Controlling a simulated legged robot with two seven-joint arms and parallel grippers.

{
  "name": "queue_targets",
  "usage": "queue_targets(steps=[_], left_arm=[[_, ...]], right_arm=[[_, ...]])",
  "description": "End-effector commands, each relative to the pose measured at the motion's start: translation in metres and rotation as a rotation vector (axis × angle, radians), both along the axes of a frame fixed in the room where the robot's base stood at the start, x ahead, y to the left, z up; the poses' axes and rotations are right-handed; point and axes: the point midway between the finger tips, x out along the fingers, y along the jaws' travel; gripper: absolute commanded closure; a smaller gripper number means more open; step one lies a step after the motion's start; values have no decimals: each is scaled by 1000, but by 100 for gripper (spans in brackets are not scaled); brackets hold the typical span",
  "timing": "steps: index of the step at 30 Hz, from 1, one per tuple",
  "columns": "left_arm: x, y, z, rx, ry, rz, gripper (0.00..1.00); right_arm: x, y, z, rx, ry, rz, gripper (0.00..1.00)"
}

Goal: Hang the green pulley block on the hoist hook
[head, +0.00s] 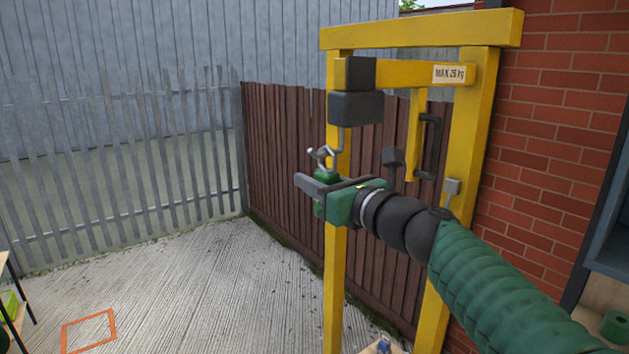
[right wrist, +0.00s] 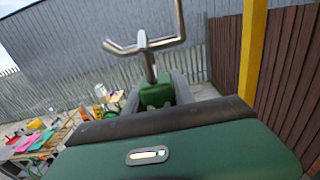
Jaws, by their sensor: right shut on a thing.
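The green pulley block (head: 325,178) is held upright between the fingers of my right gripper (head: 316,190), in front of the yellow frame. In the right wrist view the block (right wrist: 157,95) sits between the gripper's two grey fingers, with a metal stem rising from its top. The hoist hook (head: 341,140) is a bent grey rod hanging from the dark hoist body (head: 356,106). In the right wrist view the hook (right wrist: 181,22) comes down from above and bends left across the top of the stem. They overlap there; I cannot tell whether the block hangs on the hook. My left gripper is out of view.
The yellow frame (head: 468,140) carries a "MAX 25 kg" label (head: 449,73) and stands by a brick wall (head: 545,150). A wooden fence (head: 283,150) is behind it. The concrete floor (head: 190,285) at left is mostly clear. A cluttered table (right wrist: 45,140) shows in the right wrist view.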

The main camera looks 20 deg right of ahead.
Motion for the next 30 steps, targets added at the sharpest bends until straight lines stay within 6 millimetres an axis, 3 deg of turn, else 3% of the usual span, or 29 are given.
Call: queue_targets(steps=[4, 5, 11, 22, 26, 30], left_arm=[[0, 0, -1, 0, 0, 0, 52], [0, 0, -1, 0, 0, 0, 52], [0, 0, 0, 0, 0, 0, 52], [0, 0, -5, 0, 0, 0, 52], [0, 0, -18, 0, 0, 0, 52], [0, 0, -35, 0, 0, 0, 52]], right_arm=[[0, 3, -4, -2, 7, 6, 100], [0, 3, -4, -2, 7, 7, 68], [0, 3, -3, -3, 4, 7, 44], [-7, 0, -4, -3, 2, 4, 44], [-31, -9, -7, -5, 0, 3, 44], [-71, -23, -8, -6, -2, 2, 44]])
